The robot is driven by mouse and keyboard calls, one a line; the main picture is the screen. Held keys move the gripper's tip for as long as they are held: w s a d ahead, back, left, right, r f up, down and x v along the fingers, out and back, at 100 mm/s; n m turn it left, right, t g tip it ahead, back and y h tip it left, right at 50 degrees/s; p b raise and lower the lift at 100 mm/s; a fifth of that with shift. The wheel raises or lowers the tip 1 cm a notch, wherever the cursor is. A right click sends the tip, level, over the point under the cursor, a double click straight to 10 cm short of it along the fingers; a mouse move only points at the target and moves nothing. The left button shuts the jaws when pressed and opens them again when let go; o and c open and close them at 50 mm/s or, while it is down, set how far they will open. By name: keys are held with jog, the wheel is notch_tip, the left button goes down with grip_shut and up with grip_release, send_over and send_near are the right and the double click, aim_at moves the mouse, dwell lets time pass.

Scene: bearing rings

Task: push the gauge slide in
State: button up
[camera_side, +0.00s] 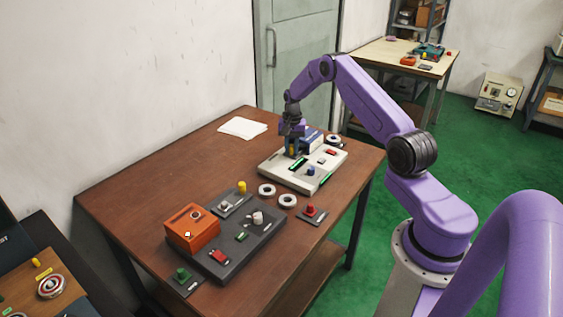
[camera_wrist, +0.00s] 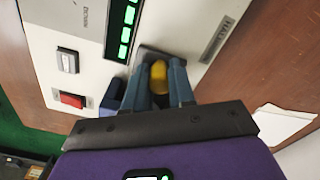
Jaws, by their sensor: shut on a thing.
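My gripper (camera_side: 291,153) is at the far left part of a light grey panel (camera_side: 275,167) on the brown table. In the wrist view my gripper (camera_wrist: 156,88) has its two blue-grey fingers closed on a yellow rounded knob (camera_wrist: 158,72). The knob stands at a dark grey plate (camera_wrist: 150,53) on the panel. The fingers hide the knob's sides and lower part. I cannot tell for sure whether this knob belongs to the gauge slide, or how far in the slide is. A green lit bar display (camera_wrist: 125,30) is beside it.
A blue box (camera_side: 311,141) stands right behind my gripper. The panel also bears a red switch (camera_wrist: 72,100) and a grey switch (camera_wrist: 67,61). Pale rings (camera_side: 267,190) lie in front. A dark board with an orange box (camera_side: 190,230) is nearer. White paper (camera_side: 243,128) lies at the back left.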

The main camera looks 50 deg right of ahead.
jog(key=shift+s+d, duration=0.1)
jog(key=shift+d, duration=0.45)
jog(key=o, duration=0.7)
jog(key=shift+a, duration=0.1)
jog(key=shift+r, duration=0.1)
jog(key=shift+a+r, duration=0.1)
jog(key=shift+r, duration=0.15)
jog(key=shift+a+r, duration=0.1)
jog(key=shift+r, duration=3.05)
jog(key=shift+a, duration=0.1)
